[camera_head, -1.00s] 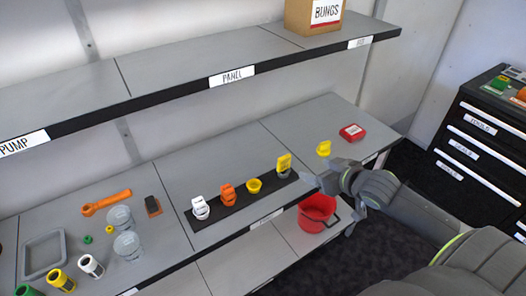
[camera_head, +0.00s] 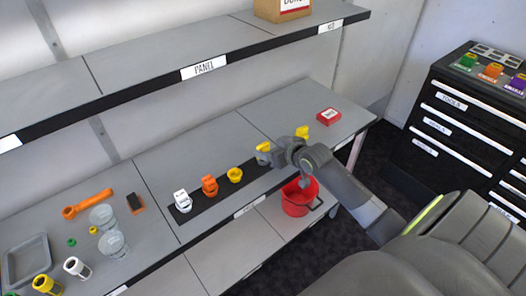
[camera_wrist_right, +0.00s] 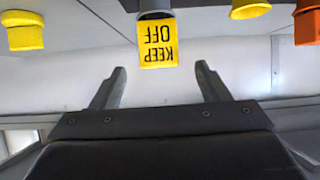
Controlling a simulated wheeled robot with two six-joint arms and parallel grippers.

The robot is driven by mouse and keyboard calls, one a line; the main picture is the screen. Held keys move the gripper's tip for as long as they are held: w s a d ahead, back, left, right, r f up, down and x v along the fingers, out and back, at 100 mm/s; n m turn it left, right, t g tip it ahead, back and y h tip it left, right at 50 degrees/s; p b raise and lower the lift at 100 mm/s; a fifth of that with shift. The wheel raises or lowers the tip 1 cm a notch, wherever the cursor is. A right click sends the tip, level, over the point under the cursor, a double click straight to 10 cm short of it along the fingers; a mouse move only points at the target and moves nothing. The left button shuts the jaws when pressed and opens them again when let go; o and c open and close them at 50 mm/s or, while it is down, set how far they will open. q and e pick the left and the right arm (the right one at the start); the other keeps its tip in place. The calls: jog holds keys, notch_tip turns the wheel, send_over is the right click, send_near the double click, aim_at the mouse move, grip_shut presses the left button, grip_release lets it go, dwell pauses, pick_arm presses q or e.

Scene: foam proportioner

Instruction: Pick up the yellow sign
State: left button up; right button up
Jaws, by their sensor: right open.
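The yellow sign (camera_head: 263,148) stands at the right end of the black strip on the shelf, partly hidden behind my right gripper (camera_head: 277,156) in the head view. In the right wrist view the sign (camera_wrist_right: 158,46) shows upside down, with "KEEP OFF" in black letters, on a dark grey base. My right gripper (camera_wrist_right: 160,68) is open, its two fingers spread to either side of the sign's line. The sign appears just beyond the fingertips, and nothing is held. My left gripper is in neither view.
On the strip (camera_head: 222,188) stand a yellow cup (camera_head: 235,174), an orange piece (camera_head: 209,185) and a white piece (camera_head: 182,200). Another yellow piece (camera_head: 302,132) and a red box (camera_head: 328,115) lie to the right. A red bucket (camera_head: 296,197) sits below.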

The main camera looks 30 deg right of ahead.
aim_at(264, 147)
jog(key=shift+w+f, duration=0.2)
jog(key=shift+w, duration=0.35)
jog(key=shift+p+x, duration=0.6)
jog(key=shift+x, duration=1.45)
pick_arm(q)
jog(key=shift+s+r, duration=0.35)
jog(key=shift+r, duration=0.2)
pick_arm(e)
jog(key=shift+s+f, duration=0.1)
jog(key=c, duration=1.1)
jog(key=shift+o, duration=0.2)
notch_tip(264, 147, up, 9)
jog(key=shift+b, duration=0.6)
pick_arm(q)
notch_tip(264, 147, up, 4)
jog(key=p, duration=0.5)
pick_arm(e)
notch_tip(264, 147, up, 6)
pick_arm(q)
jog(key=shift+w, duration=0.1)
